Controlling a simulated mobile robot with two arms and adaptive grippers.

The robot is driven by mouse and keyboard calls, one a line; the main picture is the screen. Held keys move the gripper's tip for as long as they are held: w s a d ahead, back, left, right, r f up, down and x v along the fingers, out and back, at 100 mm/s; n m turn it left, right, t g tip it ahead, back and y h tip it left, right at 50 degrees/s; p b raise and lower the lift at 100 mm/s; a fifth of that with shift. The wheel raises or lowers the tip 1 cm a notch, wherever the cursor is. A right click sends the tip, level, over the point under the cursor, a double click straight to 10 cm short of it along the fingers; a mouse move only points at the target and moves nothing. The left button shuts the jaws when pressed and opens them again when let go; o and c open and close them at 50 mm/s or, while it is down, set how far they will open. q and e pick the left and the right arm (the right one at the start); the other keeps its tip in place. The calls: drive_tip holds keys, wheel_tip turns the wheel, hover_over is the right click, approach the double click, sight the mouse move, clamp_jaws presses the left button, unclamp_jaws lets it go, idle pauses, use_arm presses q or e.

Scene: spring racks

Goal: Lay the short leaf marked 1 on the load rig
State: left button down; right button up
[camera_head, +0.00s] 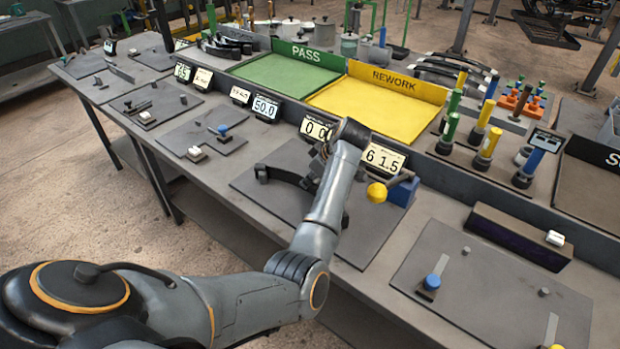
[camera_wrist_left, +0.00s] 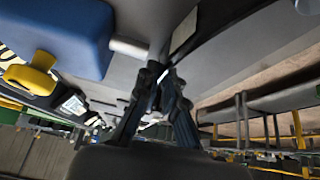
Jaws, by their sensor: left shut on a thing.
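My left gripper (camera_head: 322,160) is low over a grey plate (camera_head: 365,240) in the middle of the bench, partly hidden by my own wrist. A dark curved leaf (camera_head: 290,177) spans under it, at or just above the plate. In the left wrist view my left gripper (camera_wrist_left: 160,82) has its fingers closed together on the dark leaf (camera_wrist_left: 215,22). A pale label lies near the leaf there; I cannot read a mark. A blue block (camera_head: 401,191) and a yellow knob (camera_head: 377,193) are on the plate's right side. My right gripper is not in view.
Displays (camera_head: 383,158) line the plate's back edge. Behind are a green PASS tray (camera_head: 290,75) and a yellow REWORK tray (camera_head: 375,110). Coloured posts (camera_head: 487,148) stand at right. Another plate (camera_head: 480,285) with a blue knob (camera_head: 432,282) lies front right.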

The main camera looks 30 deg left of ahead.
use_arm(q)
drive_tip(key=shift+f, duration=0.2)
idle(0.3)
drive_tip(key=c, duration=1.4)
unclamp_jaws()
drive_tip(key=shift+s+r, duration=0.1)
drive_tip(key=shift+s, duration=0.1)
drive_tip(key=shift+o, duration=0.5)
drive_tip(key=shift+f, duration=0.2)
drive_tip(key=o, duration=0.4)
drive_tip(key=shift+r, duration=0.15)
wheel_tip(320, 180, up, 8)
drive_tip(key=p, duration=0.7)
drive_tip(key=shift+w, duration=0.1)
